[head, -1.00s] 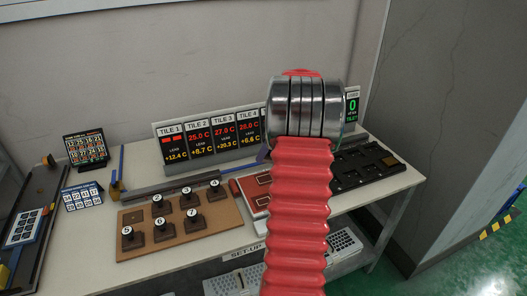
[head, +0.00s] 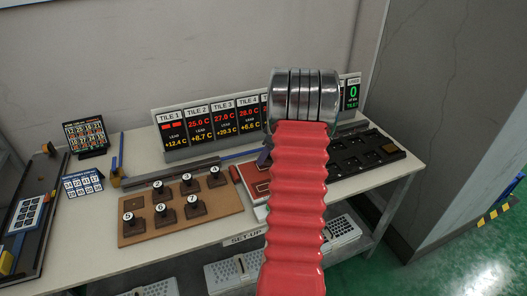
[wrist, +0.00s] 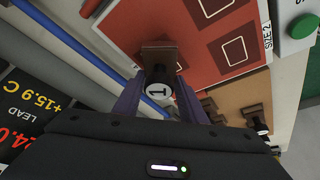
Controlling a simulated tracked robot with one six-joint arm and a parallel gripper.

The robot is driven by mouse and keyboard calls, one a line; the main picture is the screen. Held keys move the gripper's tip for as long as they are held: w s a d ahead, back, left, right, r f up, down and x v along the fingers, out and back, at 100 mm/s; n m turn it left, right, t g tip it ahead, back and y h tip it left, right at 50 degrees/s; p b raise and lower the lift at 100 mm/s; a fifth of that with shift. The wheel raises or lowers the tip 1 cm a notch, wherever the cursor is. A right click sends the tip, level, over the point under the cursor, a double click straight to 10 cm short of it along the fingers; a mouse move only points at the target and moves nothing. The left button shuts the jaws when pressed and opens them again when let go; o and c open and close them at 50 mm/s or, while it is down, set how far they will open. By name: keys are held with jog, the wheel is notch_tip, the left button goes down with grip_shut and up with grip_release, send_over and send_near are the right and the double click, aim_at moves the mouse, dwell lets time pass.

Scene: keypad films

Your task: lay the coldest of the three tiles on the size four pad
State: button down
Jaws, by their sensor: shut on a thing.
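In the wrist view my gripper (wrist: 165,105), with purple fingers, is shut on tile 1 (wrist: 158,55), a brown block with a round knob marked 1. The tile is over or near a dark red board (wrist: 190,35) with pale square outlines. One outlined square is labelled SIZE 2 (wrist: 268,38); I cannot read a size four label. In the head view the gripper is mostly behind my red arm. Tiles 2 to 7 stand on a brown board (head: 235,203), with an empty spot at its back left.
Readout panels (head: 196,125) line the back of the table; tile 2 reads 25.0, tile 3 27.0, tile 4 28.0. A black tray (head: 370,150) lies right of the red board. A blue rail runs behind. A green button (wrist: 302,27) shows in the wrist view.

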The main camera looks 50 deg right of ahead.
jog(key=shift+f, duration=0.8)
dwell(0.7)
jog(key=c, duration=1)
grip_release()
jog(key=shift+c, duration=0.2)
jog(key=v, duration=1.3)
jog(key=shift+r, duration=0.35)
jog(key=shift+s, duration=0.1)
